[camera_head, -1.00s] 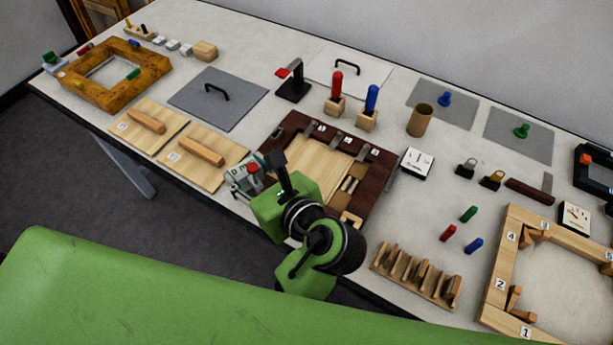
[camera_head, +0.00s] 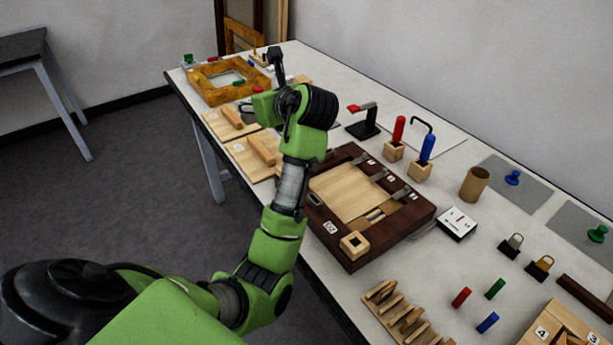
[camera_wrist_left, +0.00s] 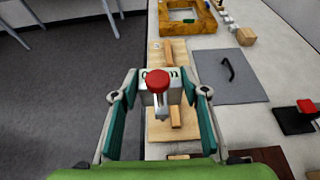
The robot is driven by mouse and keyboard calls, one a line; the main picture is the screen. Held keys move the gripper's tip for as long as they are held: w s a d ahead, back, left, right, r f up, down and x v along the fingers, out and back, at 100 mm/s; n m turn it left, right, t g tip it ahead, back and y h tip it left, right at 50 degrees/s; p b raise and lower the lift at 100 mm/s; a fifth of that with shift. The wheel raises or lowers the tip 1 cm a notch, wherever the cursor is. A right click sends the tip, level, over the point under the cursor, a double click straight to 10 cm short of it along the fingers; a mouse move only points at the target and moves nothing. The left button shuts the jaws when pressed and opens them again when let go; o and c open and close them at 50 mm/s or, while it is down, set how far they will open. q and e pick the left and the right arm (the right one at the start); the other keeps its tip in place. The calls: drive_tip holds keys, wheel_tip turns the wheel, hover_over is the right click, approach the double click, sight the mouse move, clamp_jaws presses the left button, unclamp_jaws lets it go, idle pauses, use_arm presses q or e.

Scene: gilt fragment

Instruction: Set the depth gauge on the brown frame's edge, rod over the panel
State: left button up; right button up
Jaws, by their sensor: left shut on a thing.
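The depth gauge (camera_wrist_left: 157,80), with a red knob, a grey body and a thin rod pointing down, is between the teal fingers of my left gripper (camera_wrist_left: 160,98) in the left wrist view. The fingers are shut on its body. The dark brown frame (camera_head: 397,231) lies on the table in the head view, right of my forearm. A pale wood panel (camera_head: 343,190) lies inside it. A corner of the frame shows at the bottom of the wrist view (camera_wrist_left: 272,158). My right gripper is out of view.
Two handled boards (camera_head: 222,124) and an orange-brown frame (camera_head: 205,91) lie at the far left. A grey plate with a black handle (camera_wrist_left: 231,78) lies beside the boards. A black stand with a red top (camera_head: 362,127) and red and blue handled tools stand behind the brown frame.

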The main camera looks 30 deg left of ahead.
use_arm(q)
drive_tip(key=shift+a+r, duration=0.3)
drive_tip(key=shift+a, duration=0.45)
drive_tip(key=shift+w+d, duration=0.1)
drive_tip(key=shift+w, duration=0.05)
drive_tip(key=w+d+f, duration=0.1)
drive_tip(key=d+f, duration=0.3)
drive_tip(key=w+d+f, duration=0.1)
drive_tip(key=d+f, duration=0.3)
drive_tip(key=w+d+f, duration=0.2)
drive_tip(key=d+f, duration=0.2)
drive_tip(key=shift+d+f+p, duration=0.2)
drive_tip(key=shift+d+p, duration=0.1)
drive_tip(key=shift+d, duration=0.1)
drive_tip(key=shift+f, duration=0.1)
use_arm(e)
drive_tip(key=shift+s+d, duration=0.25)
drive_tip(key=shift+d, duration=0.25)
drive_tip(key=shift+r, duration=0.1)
use_arm(q)
drive_tip(key=o, duration=1.3)
drive_tip(key=shift+f, duration=0.15)
